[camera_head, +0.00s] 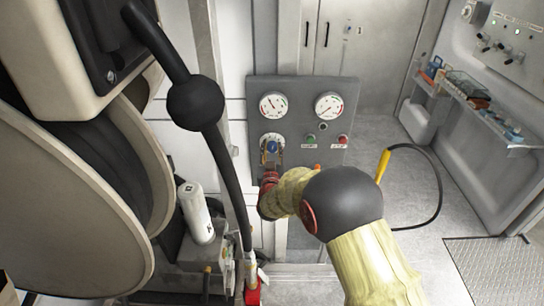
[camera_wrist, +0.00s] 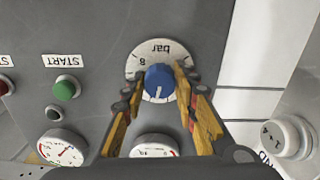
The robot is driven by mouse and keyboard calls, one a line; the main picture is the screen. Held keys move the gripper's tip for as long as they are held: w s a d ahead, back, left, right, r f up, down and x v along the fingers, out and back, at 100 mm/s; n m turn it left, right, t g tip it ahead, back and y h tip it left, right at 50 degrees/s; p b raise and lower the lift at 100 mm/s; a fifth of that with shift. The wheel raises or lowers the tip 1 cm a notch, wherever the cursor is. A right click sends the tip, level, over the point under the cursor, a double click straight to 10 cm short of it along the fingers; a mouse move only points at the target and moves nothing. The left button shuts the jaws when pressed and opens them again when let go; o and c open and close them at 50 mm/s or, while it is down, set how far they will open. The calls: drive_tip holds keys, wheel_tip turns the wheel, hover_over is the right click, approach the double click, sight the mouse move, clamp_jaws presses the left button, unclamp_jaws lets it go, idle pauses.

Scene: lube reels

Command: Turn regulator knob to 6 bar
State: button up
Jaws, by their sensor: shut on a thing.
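The blue regulator knob (camera_head: 272,146) is on the grey control panel (camera_head: 348,92), below the left gauge (camera_head: 273,106). In the wrist view the knob (camera_wrist: 159,80) sits on a white round scale (camera_wrist: 157,49) marked "bar" and "8", seen upside down. A white mark on the knob points toward the picture's bottom, on the gauge side. My gripper (camera_head: 271,158) is shut on the knob; its yellow-brown fingers (camera_wrist: 160,90) lie on either side of it. The fingers hide part of the scale, and the gauge values are too small to read surely.
A right gauge (camera_head: 329,106), a green START button (camera_head: 311,140) and a red button (camera_head: 343,140) are on the panel. A black hose (camera_head: 222,160) hangs left of my gripper. A white bottle (camera_head: 196,213) stands lower left. A yellow-handled hose (camera_head: 384,163) is at right.

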drive_tip(key=m+b, duration=0.4)
drive_tip(key=shift+f+b, duration=0.3)
drive_tip(key=m+b, duration=0.3)
drive_tip(key=m, duration=0.1)
drive_tip(key=shift+b, duration=0.35)
drive_tip(key=shift+r+m, duration=0.1)
drive_tip(key=shift+m, duration=0.2)
drive_tip(key=o, duration=1.1)
drive_tip(key=shift+r, duration=0.1)
drive_tip(key=shift+o, duration=0.2)
drive_tip(key=shift+s, duration=0.15)
drive_tip(key=s, duration=1.1)
drive_tip(key=shift+s, duration=0.4)
